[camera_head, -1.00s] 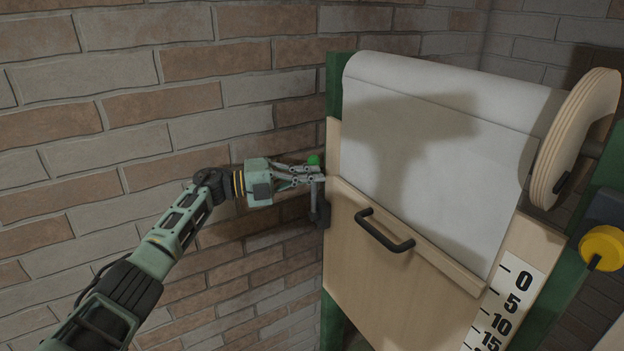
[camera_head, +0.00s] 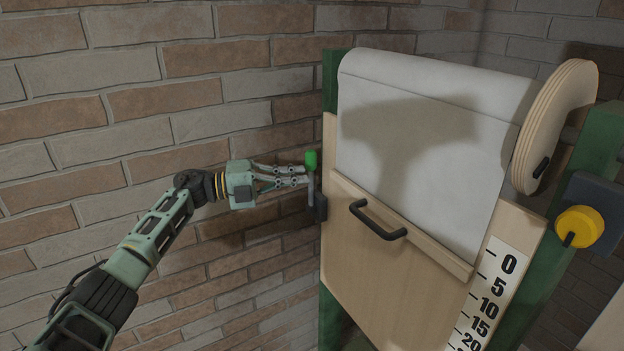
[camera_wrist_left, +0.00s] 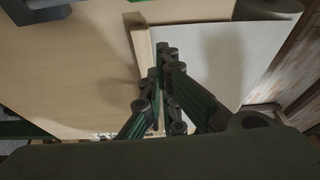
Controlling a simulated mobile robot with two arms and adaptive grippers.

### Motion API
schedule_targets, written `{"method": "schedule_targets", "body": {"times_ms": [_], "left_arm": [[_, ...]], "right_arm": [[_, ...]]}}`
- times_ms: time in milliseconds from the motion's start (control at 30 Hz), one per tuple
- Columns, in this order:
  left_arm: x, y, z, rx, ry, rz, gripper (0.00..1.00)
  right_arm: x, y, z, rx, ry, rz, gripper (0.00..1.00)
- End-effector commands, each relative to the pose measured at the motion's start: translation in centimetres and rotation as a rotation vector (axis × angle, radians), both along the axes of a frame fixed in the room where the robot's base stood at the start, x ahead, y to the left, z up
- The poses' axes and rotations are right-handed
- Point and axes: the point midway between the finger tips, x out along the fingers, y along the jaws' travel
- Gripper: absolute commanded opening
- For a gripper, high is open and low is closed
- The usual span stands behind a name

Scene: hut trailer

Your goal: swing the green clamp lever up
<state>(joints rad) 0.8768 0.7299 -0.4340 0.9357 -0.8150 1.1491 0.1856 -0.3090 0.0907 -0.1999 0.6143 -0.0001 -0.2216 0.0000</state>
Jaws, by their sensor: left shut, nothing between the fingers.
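The green clamp lever (camera_head: 311,160) stands upright at the left edge of the wooden board, its green knob on top of a grey arm. The arm rises from a dark clamp body (camera_head: 320,207). My left gripper (camera_head: 306,176) is shut with nothing between its fingers. Its fingertips are at the lever's arm, just below the knob; I cannot tell whether they touch. In the left wrist view the closed fingers (camera_wrist_left: 168,62) point at the board and paper. The lever's knob is not clearly seen there. My right gripper is not in view.
The wooden board (camera_head: 370,285) has a black handle (camera_head: 378,220) and a white number scale (camera_head: 490,295). A white paper roll (camera_head: 430,120) hangs above it. A yellow knob (camera_head: 578,228) is at the right. A brick wall (camera_head: 130,100) stands behind my arm.

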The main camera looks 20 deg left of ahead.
Motion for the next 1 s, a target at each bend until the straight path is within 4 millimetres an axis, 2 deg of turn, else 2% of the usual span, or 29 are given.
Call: {"method": "schedule_targets", "body": {"times_ms": [100,300,633,900,1000], "left_arm": [[-1.2,2.0,-0.3,0.001,0.001,0.002,0.00],[-2.4,3.7,-0.1,-0.001,-0.001,0.000,0.00],[-2.7,4.1,0.0,-0.001,0.000,-0.002,0.00],[-2.7,4.0,0.0,-0.001,0.000,-0.002,0.00],[-2.3,3.9,-1.1,-0.024,0.017,0.015,0.00]], "right_arm": [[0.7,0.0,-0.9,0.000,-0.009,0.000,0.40],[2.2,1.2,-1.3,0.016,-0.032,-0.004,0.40],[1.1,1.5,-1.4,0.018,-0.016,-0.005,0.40],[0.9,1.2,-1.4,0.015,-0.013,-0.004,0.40],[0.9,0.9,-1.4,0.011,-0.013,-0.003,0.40]]}}
